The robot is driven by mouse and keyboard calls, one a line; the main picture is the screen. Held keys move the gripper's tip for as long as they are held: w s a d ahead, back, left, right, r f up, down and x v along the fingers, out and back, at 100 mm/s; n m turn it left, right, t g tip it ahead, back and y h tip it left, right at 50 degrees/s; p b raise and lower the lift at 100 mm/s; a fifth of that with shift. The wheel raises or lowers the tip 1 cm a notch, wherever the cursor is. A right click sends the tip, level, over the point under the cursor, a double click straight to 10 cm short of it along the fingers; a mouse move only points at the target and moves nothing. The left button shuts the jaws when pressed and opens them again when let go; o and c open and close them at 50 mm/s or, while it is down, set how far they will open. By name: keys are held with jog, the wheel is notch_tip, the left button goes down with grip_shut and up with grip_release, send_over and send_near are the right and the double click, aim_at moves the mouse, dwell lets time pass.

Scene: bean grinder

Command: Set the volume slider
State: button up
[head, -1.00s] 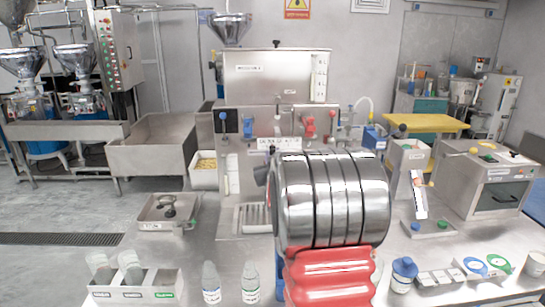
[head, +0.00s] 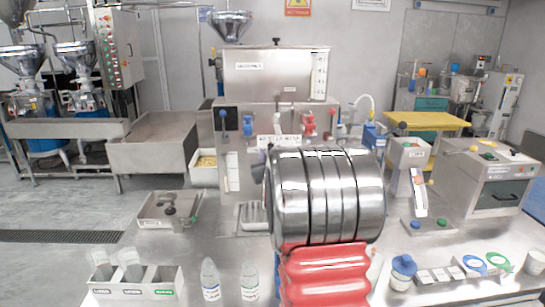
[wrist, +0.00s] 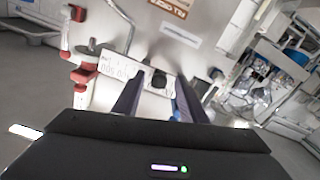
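The grinder machine (head: 275,75) stands at the back middle of the bench. In the wrist view, a white scale strip (wrist: 113,67) with printed numbers and a dark round knob (wrist: 158,80) is on its steel front; this looks like the volume slider. My gripper (wrist: 159,91) points at this panel, its two dark fingers apart on either side of the knob. I cannot tell whether they touch it. In the head view, my shiny arm covers the strip and most of my gripper; only a dark part shows left of the arm.
A red valve handle (wrist: 84,72) sits left of the strip in the wrist view. In the head view, blue (head: 248,124) and red (head: 309,125) valves sit above the white label. Bottles (head: 210,280), a blue-capped jar (head: 403,268) and small trays line the front edge.

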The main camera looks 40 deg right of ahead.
jog(key=shift+s, duration=0.15)
jog(key=v, duration=1.3)
jog(key=shift+s+a, duration=0.2)
jog(key=s+a+f+n+g+y, duration=0.15)
jog(key=a+y, duration=0.25)
jog(key=a, duration=0.7)
jog(key=s+a+f+n+g+y, duration=0.15)
jog(key=a+y, duration=0.25)
jog(key=a, duration=0.6)
jog(key=s+a+f+n+g+y, duration=0.1)
jog(key=s+a+f+g, duration=0.1)
jog(key=s+a, duration=0.6)
jog(key=s+a+f+g+y, duration=0.2)
jog(key=s+a+f+g, duration=0.1)
jog(key=s+a, duration=0.4)
jog(key=s, duration=0.3)
jog(key=shift+a+f+n, duration=0.25)
jog(key=shift+a+n, duration=0.15)
